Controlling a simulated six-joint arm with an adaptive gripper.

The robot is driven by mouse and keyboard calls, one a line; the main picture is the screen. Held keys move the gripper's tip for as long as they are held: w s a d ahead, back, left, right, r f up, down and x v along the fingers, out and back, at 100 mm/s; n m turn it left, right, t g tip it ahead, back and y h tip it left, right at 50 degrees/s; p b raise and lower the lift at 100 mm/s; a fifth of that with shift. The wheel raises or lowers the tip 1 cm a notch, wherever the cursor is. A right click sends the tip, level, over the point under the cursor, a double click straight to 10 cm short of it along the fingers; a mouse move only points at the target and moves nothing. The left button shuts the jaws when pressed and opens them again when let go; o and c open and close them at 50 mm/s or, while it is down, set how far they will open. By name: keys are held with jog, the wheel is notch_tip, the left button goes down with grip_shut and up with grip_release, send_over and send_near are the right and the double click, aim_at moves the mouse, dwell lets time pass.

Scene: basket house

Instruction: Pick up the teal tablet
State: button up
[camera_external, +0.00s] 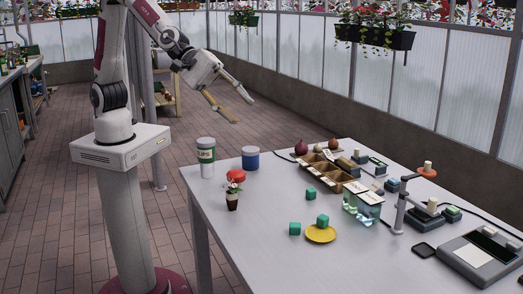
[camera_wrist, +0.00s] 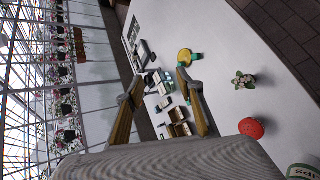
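Several small teal blocks sit on the grey table, and no flat teal tablet can be told apart from them. One teal block (camera_external: 310,194) lies in front of the wooden tray. Another teal block (camera_external: 295,229) lies left of the yellow plate, and a third teal block (camera_external: 322,220) sits on the plate. A teal block (camera_wrist: 197,57) also shows beside the plate in the wrist view. My gripper (camera_external: 244,112) is open and empty, high above the floor beyond the table's far left side. Its spread fingers (camera_wrist: 161,82) frame part of the table in the wrist view.
The table (camera_external: 265,262) holds a yellow plate (camera_external: 320,235), a potted flower (camera_external: 232,201), a lidded cup (camera_external: 206,157), a blue cup (camera_external: 250,158), a sectioned wooden tray (camera_external: 327,178), clear teal-tinted packets (camera_external: 362,207) and a scale-like device (camera_external: 480,262). The front left tabletop is clear.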

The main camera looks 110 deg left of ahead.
jog(key=w+d+f+n+t+y, duration=0.1)
jog(key=w+d+f+n+y, duration=0.15)
jog(key=w+f+n, duration=0.4)
jog(key=w+d+f+n+t+y, duration=0.15)
jog(key=w+d+f+n, duration=0.25)
jog(key=f+n, duration=0.6)
jog(key=n+y, duration=0.2)
jog(key=n, duration=0.1)
send_near(291, 224)
jog(key=w, duration=0.2)
jog(key=shift+w+f+m, duration=0.25)
jog(key=shift+w, duration=0.15)
jog(key=shift+s+f+y, duration=0.1)
jog(key=shift+f+y, duration=0.2)
jog(key=shift+f, duration=0.05)
jog(key=shift+x, duration=1.3)
jog(key=shift+a, duration=0.1)
jog(key=shift+x, duration=2.65)
